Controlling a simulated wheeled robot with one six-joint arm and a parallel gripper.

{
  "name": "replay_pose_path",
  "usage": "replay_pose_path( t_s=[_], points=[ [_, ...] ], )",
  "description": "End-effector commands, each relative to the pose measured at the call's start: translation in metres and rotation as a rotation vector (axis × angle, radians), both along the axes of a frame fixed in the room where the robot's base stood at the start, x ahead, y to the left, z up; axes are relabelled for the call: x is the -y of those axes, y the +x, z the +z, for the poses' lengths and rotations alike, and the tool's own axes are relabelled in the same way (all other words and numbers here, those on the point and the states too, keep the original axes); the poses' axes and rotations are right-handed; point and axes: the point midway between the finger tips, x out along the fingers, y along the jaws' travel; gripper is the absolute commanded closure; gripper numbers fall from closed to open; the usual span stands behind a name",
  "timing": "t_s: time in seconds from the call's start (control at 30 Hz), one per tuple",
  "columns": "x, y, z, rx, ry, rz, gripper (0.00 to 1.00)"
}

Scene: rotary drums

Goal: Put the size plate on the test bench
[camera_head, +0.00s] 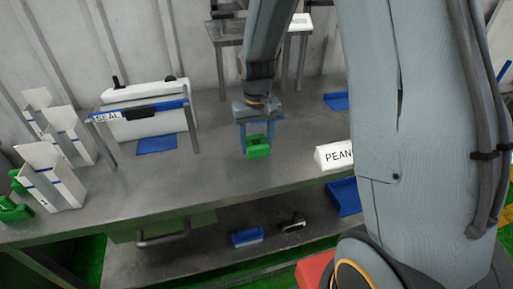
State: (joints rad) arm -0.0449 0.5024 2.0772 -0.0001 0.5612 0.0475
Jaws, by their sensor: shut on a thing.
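My gripper (257,138) is above the middle of the grey bench (215,178), pointing down, with its blue fingers shut on a green piece (258,148). The piece is small and blocky. I cannot read any marking on it, so I cannot tell for sure that it is the size plate. It is close to the bench top; I cannot tell whether it touches. Other green pieces (14,210) lie at the bench's left end. No label in view names the test bench.
A white sealing machine (147,95) with a "SEAL" frame stands at the back left. White upright holders (52,178) stand at the left. A white "PEAN..." sign (333,155) and a blue tray (344,196) are at the right, partly behind my arm. The bench's middle is clear.

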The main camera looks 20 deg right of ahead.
Motion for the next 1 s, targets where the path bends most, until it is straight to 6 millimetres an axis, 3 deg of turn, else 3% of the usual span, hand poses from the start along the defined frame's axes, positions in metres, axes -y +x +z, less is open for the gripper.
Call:
replay_pose_path(
  t_s=[0.2, 0.63, 0.67, 0.73, 1.0],
  points=[
    [-0.001, -0.001, -0.024, -0.002, 0.0, 0.002, 0.7],
    [-0.001, 0.0, -0.029, -0.001, 0.0, 0.002, 0.7],
    [-0.001, 0.0, -0.029, 0.0, 0.0, 0.002, 0.41],
    [-0.001, 0.0, -0.028, 0.0, 0.0, 0.002, 0.29],
    [-0.001, 0.0, -0.028, -0.001, 0.0, 0.002, 0.27]
  ],
)
